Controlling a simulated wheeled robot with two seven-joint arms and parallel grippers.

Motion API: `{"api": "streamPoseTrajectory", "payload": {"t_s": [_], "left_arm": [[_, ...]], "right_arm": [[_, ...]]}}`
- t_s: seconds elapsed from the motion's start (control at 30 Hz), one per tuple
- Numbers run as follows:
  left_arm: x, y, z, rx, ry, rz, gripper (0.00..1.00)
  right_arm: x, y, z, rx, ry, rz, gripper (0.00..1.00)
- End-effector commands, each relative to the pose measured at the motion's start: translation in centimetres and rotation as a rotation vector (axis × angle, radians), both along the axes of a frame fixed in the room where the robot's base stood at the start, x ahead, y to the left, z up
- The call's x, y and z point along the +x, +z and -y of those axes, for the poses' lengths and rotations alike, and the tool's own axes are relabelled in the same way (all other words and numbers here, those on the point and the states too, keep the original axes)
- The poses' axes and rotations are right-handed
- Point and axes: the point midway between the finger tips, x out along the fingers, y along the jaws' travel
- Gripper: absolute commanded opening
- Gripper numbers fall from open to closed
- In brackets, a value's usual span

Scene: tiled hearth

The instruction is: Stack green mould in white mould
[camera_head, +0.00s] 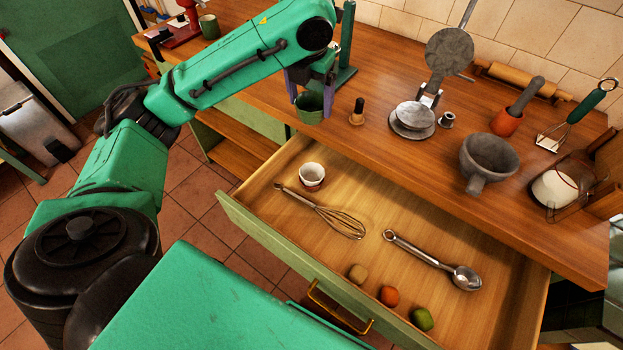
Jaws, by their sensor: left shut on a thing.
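The green mould (309,114) is a small cup shape at the top centre of the picture. My left gripper (310,95) is shut on it, with purple-grey fingers on its two sides. It shows in front of the countertop's edge, above and behind the white mould in the picture. The white mould (312,171) is a small whitish cup with a reddish lower part. It stands upright in the back left of the open drawer (375,200), apart from the gripper. My right gripper is out of view.
The drawer also holds a whisk (335,215), a metal scoop (440,262) and several small round items.

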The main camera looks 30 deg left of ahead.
Motion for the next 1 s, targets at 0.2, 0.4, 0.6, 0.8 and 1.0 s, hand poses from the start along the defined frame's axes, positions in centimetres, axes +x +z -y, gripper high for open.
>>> {"api": "streamPoseTrajectory", "payload": {"t_s": [0.2,0.4,0.6,0.8,1.0], "left_arm": [[-0.3,-4.6,-0.1,0.006,-0.054,0.005,0.17],[-0.3,-11.4,-0.1,0.005,-0.053,0.006,0.17],[-0.2,-15.4,0.0,0.004,-0.053,0.012,0.17],[-0.2,-19.0,0.0,0.004,-0.053,0.009,0.17],[-0.1,-19.8,0.0,0.004,-0.053,0.014,0.17]], "right_arm": [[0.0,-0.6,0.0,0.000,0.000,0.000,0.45],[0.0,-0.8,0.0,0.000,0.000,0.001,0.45],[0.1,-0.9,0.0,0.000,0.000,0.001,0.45],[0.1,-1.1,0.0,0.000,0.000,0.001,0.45],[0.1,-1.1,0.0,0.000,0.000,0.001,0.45]]}}
